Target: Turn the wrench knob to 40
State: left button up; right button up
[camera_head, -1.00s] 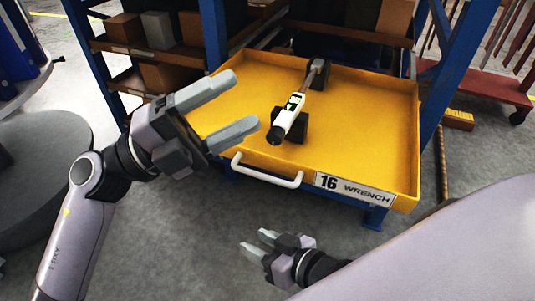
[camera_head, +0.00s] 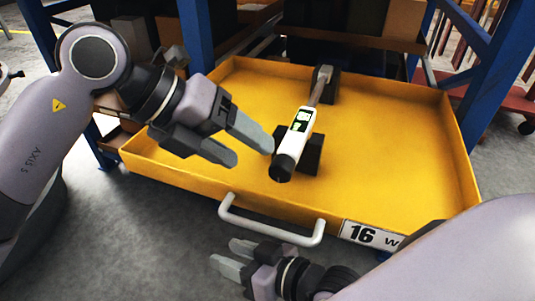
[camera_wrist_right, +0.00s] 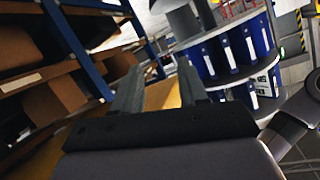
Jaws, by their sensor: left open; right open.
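The torque wrench (camera_head: 303,120) lies in the yellow drawer tray (camera_head: 400,140), propped on dark blocks. It has a white body with green displays and a dark knob end (camera_head: 283,166) that points toward the drawer front. My left gripper (camera_head: 253,145) is open over the tray, just left of the knob, with its fingertips close to the wrench; whether they touch it I cannot tell. My right gripper (camera_head: 235,256) is open and empty, low in front of the drawer handle. Its two fingers also show in the right wrist view (camera_wrist_right: 160,85) with nothing clear between them.
The white drawer handle (camera_head: 270,225) and the label "16" (camera_head: 362,234) are on the drawer front. Blue rack posts (camera_head: 500,80) stand on both sides. The right wrist view shows shelves with boxes and blue binders (camera_wrist_right: 235,50). The tray's right side is clear.

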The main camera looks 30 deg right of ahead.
aim_at(274, 170)
pick_arm(q)
jog(key=b+x, duration=0.1)
jog(key=x, duration=0.4)
jog(key=shift+s+f+b, duration=0.1)
jog(key=shift+s+b, duration=0.05)
jog(key=shift+b, duration=0.2)
jog(key=shift+x, duration=0.8)
pick_arm(e)
jog(key=shift+s+d+n+t, duration=0.25)
jog(key=shift+d+n+t, duration=0.15)
jog(key=shift+d, duration=0.35)
pick_arm(q)
jog(key=shift+d, duration=0.1)
jog(key=c, duration=1.1)
jog(key=shift+o, duration=0.2)
